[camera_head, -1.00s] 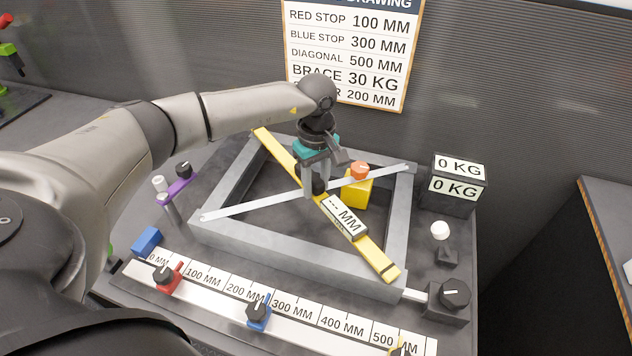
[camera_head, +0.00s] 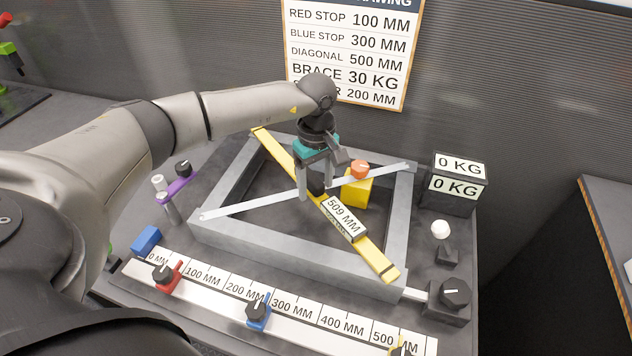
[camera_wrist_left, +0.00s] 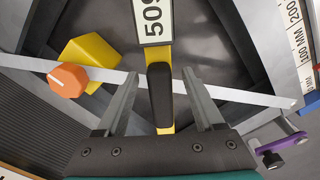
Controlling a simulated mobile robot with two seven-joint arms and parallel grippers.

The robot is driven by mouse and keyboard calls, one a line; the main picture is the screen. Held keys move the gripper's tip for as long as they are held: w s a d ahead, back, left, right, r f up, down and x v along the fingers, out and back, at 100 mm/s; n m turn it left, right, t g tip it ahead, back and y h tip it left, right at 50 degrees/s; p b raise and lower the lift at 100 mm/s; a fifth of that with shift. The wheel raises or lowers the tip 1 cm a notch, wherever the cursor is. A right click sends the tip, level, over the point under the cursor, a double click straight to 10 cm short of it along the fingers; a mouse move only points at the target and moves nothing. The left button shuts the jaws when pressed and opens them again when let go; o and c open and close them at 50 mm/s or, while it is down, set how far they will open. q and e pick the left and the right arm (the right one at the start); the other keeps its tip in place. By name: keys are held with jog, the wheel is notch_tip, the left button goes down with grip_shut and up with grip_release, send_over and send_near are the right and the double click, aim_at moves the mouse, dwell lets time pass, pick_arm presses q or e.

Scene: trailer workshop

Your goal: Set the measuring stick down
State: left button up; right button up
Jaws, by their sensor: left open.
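The yellow measuring stick (camera_head: 372,255) lies diagonally across the grey square frame (camera_head: 250,237), from its back left corner to its front right corner. Its display box (camera_head: 344,218) reads 509 MM. My left gripper (camera_head: 316,192) is over the stick's middle, around its black handle (camera_head: 315,184). In the left wrist view the open fingers (camera_wrist_left: 162,90) stand on either side of the black handle (camera_wrist_left: 160,95), with gaps between. Part of the stick is hidden behind the gripper. My right gripper is not in view.
A thin silver bar (camera_head: 250,204) crosses the frame under the stick's line. A yellow block with an orange knob (camera_head: 356,190) stands beside the stick. A ruler rail with stops (camera_head: 225,296) runs along the front. A display box (camera_head: 455,183) stands at right.

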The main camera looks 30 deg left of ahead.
aim_at(316, 181)
pick_arm(q)
notch_tip(316, 181, up, 12)
jog(key=shift+r, duration=0.2)
dwell(0.4)
